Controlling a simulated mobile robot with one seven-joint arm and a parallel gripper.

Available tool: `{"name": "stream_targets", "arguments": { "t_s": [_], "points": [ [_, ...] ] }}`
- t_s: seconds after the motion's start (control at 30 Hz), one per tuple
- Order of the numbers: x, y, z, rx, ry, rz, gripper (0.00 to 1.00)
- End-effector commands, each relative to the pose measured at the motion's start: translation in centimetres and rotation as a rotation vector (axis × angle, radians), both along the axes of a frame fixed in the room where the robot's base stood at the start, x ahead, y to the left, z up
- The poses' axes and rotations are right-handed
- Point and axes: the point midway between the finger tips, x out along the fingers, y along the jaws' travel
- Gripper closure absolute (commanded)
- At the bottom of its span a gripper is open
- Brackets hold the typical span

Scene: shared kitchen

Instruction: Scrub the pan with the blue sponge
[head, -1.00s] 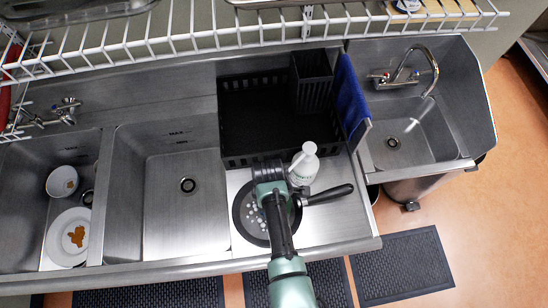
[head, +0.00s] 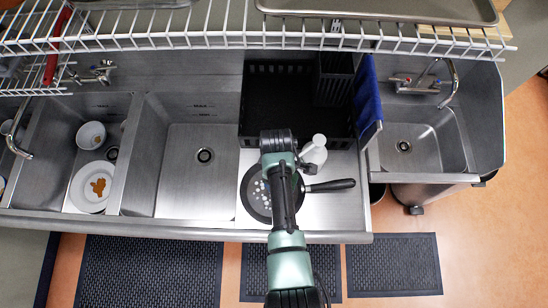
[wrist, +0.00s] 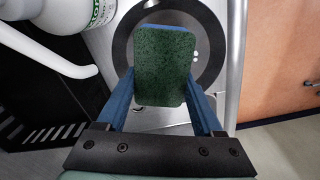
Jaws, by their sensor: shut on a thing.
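In the wrist view my gripper (wrist: 162,92) has its blue fingers shut on the sponge (wrist: 166,62). The sponge's green scrubbing face is toward the camera, with a blue edge showing at its far end. The dark round pan (wrist: 208,30) lies beyond the sponge. I cannot tell whether they touch. In the head view the pan (head: 254,205) sits on the steel counter with its black handle (head: 330,186) pointing right. Whitish bits (head: 262,187) lie in it. My arm covers part of the pan, and the sponge is hidden there.
A white bottle (head: 314,152) stands close behind the pan; it also shows in the wrist view (wrist: 75,12). A black crate (head: 275,95) is behind it, with a blue cloth (head: 368,95) to its right. Sink basins flank the counter. A wire shelf (head: 220,40) hangs above.

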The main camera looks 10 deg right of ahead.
Motion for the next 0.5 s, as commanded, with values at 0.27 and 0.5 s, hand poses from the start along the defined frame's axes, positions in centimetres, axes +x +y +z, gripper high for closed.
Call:
{"name": "stream_targets", "arguments": {
  "t_s": [0.27, 0.5],
  "points": [
    [0.1, 0.1, 0.1, 0.000, 0.000, 0.000, 0.89],
    [-1.4, 0.1, 1.2, 0.001, 0.000, 0.000, 0.89]
  ]
}}
